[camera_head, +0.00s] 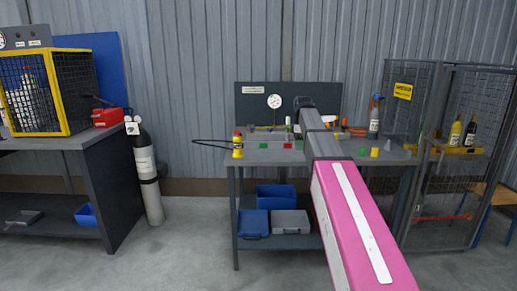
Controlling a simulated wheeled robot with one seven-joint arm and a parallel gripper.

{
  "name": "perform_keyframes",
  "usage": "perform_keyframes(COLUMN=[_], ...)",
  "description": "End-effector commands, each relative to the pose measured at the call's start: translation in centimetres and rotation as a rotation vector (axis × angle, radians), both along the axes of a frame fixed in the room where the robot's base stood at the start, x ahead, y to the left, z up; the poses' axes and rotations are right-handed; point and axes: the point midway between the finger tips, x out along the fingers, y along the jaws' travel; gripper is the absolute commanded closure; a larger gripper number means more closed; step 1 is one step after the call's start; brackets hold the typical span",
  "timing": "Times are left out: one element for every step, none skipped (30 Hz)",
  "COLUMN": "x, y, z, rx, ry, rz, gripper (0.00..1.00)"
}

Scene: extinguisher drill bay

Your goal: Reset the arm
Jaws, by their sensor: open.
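My arm runs from the bottom right up toward the workbench (272,157). Its near link is pink with a white stripe, and the links beyond are grey and dark. The arm's far end is over the bench, in front of the dark back panel (258,98). My gripper cannot be made out; the arm itself hides that area. Whether it touches anything there cannot be seen.
A grey cylinder (146,175) stands left on the floor. A mesh cage (410,120) is right. Blue bins (276,195) sit below.

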Motion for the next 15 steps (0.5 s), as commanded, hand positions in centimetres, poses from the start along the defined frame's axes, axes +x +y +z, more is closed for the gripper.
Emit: perform_keyframes(x=[-1.0,-1.5,-2.2,-2.7,-3.3,-4.1,-4.8,-5.4,-6.3,-7.0,-7.7,-8.7,-9.4,-10.2,-11.2], y=[0.0,0.0,0.0,0.0,0.0,0.0,0.0,0.0,0.0,0.0,0.0,0.0,0.0,0.0,0.0], z=[-1.8,-2.9,-4.4,-5.7,-7.0,-8.7,-10.0,-11.3,-12.9,-14.1,-15.2,-16.8,-17.9,-19.0,-20.4], rx=[0.000,0.000,0.000,0.000,0.000,0.000,0.000,-0.001,-0.001,0.000,0.000,0.000,-0.001,0.000,0.000], ry=[0.003,0.003,0.004,0.003,0.004,0.004,0.004,0.003,0.003,0.003,0.003,0.003,0.002,0.003,0.002], rz=[-0.033,-0.057,-0.094,-0.124,-0.156,-0.202,-0.236,-0.269,-0.313,-0.347,-0.380,-0.426,-0.459,-0.492,-0.536], gripper=[0.42,0.42,0.42,0.42,0.42,0.42,0.42,0.42,0.42,0.42,0.42,0.42,0.42,0.42,0.42])
